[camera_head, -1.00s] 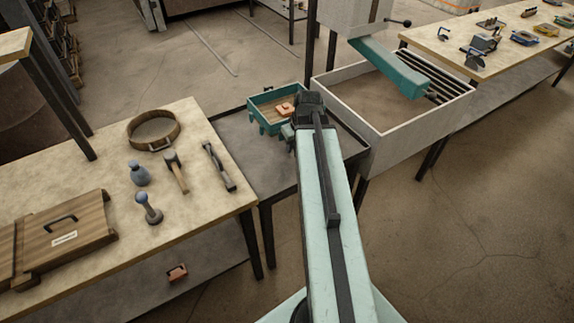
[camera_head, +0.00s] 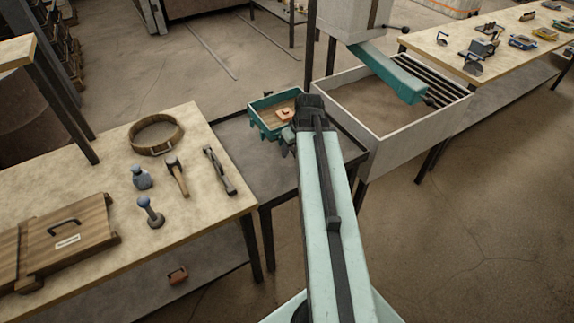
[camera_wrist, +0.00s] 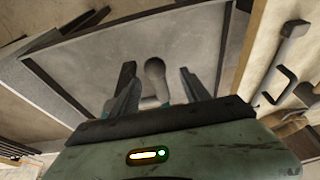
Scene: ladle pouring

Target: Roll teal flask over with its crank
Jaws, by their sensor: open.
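The teal flask (camera_head: 258,120) is an open, box-like frame on the dark stand past the end of the left bench. An orange block (camera_head: 285,113) lies inside it. My arm reaches over the stand, and my gripper (camera_head: 290,141) is at the flask's near right side, partly hidden by my wrist. In the wrist view my gripper (camera_wrist: 158,92) is open. A grey round-ended handle (camera_wrist: 155,72), which looks like the crank grip, stands between the two fingers, with a gap on each side. The rest of the crank is hidden.
The dark stand (camera_head: 235,140) has a raised rim. The left bench (camera_head: 110,150) holds a strap ring (camera_head: 155,148), hammer (camera_head: 177,176) and wooden mould boards (camera_head: 72,240). A grey bin (camera_head: 405,140) stands close at the right, under a teal chute (camera_head: 390,75).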

